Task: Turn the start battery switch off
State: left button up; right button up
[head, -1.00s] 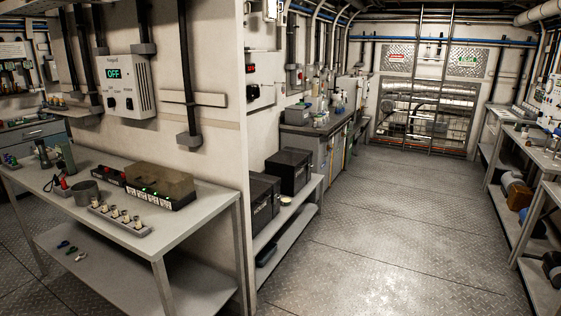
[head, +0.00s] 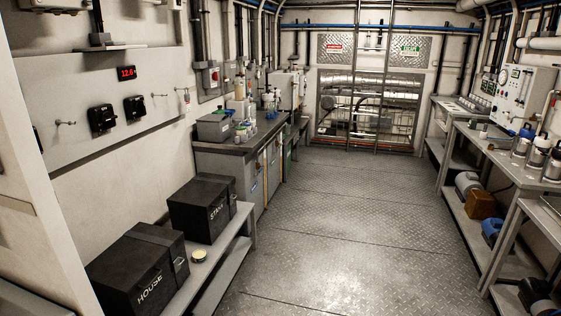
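Two black rotary switches are mounted on the grey wall panel at the left, a nearer one (head: 101,118) and a farther one (head: 135,107). No readable label tells which is the start battery switch, and their on or off positions are too small to tell. A display with red digits (head: 126,72), reading about 12.6, is above them. Below, a black box marked START (head: 203,207) and a nearer black box marked HOUSE (head: 138,270) sit on a low shelf. Neither of my grippers is in view.
The low grey shelf (head: 238,245) stands along the left wall, with a small round tin (head: 199,255) on it. A dark counter (head: 240,148) lies beyond. Workbenches (head: 510,165) line the right side. The metal floor (head: 330,220) between is clear.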

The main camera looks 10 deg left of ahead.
aim_at(139, 106)
jog(key=i, duration=2.15)
jog(key=i+l+u, duration=0.1)
jog(key=i+u, duration=0.3)
jog(key=i+l+u, duration=0.3)
jog(key=i+u, duration=0.15)
jog(key=i, duration=0.15)
jog(key=i+l+u, duration=0.4)
jog(key=i+l, duration=0.05)
